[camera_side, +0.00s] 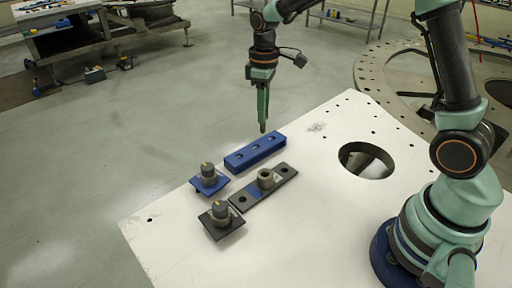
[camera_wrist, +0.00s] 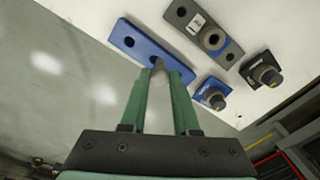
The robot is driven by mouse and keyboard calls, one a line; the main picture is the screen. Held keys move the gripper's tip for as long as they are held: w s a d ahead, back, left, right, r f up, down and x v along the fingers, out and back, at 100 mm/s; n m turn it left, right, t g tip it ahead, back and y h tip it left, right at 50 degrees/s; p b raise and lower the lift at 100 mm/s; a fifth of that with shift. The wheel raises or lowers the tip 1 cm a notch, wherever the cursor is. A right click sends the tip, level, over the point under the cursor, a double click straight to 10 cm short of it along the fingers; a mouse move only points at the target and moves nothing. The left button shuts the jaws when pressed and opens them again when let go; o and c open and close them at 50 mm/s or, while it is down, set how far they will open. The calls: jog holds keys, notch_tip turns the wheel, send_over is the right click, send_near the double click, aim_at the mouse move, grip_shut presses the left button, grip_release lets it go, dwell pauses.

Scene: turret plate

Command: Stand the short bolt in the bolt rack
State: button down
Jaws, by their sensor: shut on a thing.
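The blue bolt rack (camera_side: 254,152) is a long bar with a row of holes in its top, lying on the white plate. It also shows in the wrist view (camera_wrist: 124,31), partly behind my fingertips. My gripper (camera_side: 263,118) points down above the far side of the rack. In the wrist view my gripper (camera_wrist: 167,80) is shut on the short bolt (camera_wrist: 159,63), a small grey piece between the fingertips. In the side view the bolt's dark end (camera_side: 263,128) sticks out below the fingers, apparently above the rack. The fingers hide most of the bolt.
A dark flat fixture (camera_side: 243,201) with a raised round collar lies beside the rack. A blue square base (camera_side: 196,184) and a black square base (camera_side: 232,228), each with a knob-topped cylinder, stand near the plate's left edge. The white plate (camera_side: 300,235) has a large round hole.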

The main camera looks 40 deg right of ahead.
jog(key=shift+w+a+f, duration=0.1)
jog(key=shift+w+f, duration=0.25)
jog(key=shift+f, duration=0.55)
jog(key=shift+w+f, duration=0.4)
jog(key=shift+f, duration=0.5)
jog(key=shift+w+a+f, duration=0.1)
jog(key=shift+w+f, duration=0.25)
jog(key=shift+f, duration=0.55)
jog(key=shift+d+f, duration=0.1)
jog(key=shift+f, duration=1.5)
dwell(1.8)
jog(key=c, duration=0.6)
grip_release()
jog(key=o, duration=0.3)
jog(key=shift+o, duration=0.2)
